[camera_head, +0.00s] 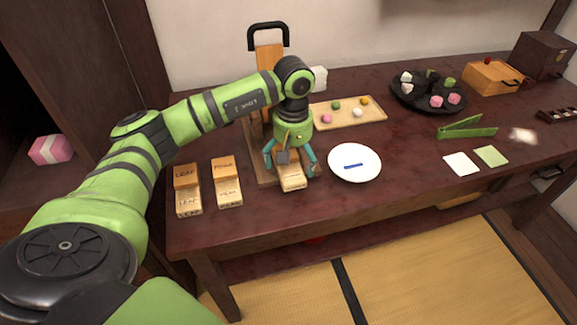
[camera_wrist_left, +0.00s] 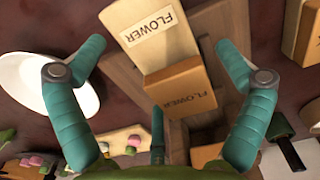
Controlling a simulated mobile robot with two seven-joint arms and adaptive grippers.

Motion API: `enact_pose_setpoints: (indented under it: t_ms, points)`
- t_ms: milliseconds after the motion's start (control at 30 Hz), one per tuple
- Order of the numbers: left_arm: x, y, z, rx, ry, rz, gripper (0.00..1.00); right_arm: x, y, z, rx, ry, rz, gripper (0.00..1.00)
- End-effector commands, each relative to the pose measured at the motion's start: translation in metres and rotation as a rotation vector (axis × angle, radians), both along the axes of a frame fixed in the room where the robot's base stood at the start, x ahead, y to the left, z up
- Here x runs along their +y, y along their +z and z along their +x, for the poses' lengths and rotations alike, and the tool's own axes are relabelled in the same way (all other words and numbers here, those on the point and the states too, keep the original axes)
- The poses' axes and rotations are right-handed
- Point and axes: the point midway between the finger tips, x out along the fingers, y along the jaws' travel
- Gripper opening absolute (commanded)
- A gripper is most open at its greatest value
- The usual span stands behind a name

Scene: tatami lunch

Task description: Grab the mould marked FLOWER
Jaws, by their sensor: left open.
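The mould marked FLOWER (camera_wrist_left: 152,32) is a pale wooden block with a paper label. A darker block (camera_wrist_left: 187,88), also lettered FLOWER, sits at its end. Both lie between the teal fingers of my left gripper (camera_wrist_left: 160,52) in the wrist view, with gaps on either side. In the head view the mould (camera_head: 293,183) shows below my left gripper (camera_head: 290,162), which is open and hides its back part. The LEAF mould (camera_head: 187,199) and another mould with an unclear label (camera_head: 229,194) stand to the left. My right gripper is out of view.
A white plate (camera_head: 355,174) with a blue mark stands close to the right of the gripper. Behind are a wooden tray of sweets (camera_head: 377,114) and an upright wooden piece with a black handle (camera_head: 268,38). The front table edge is near.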

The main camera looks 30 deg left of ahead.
Motion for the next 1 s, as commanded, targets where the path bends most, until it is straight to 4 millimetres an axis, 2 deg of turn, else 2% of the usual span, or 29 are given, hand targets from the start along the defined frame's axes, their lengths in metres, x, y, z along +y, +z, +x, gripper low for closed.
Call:
enact_pose_setpoints:
  t_ms: [267, 367, 400, 433, 833, 1000]
  points:
    - [0.0, -0.004, 0.0, -0.002, -0.001, -0.001, 1.0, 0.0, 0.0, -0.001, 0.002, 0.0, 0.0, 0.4]
    - [-0.001, -0.004, 0.0, -0.002, 0.0, -0.001, 0.64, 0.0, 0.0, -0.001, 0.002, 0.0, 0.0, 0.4]
    - [-0.001, -0.004, 0.0, -0.002, 0.0, -0.001, 0.48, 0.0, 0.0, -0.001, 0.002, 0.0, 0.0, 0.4]
    - [-0.001, -0.004, 0.0, -0.002, 0.0, -0.001, 0.43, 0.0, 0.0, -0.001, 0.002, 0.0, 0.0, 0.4]
    - [-0.001, -0.003, 0.0, 0.0, 0.0, -0.001, 0.42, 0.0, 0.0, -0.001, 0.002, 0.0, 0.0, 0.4]
    - [-0.001, 0.006, 0.001, -0.003, 0.0, -0.001, 0.42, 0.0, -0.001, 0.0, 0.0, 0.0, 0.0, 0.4]
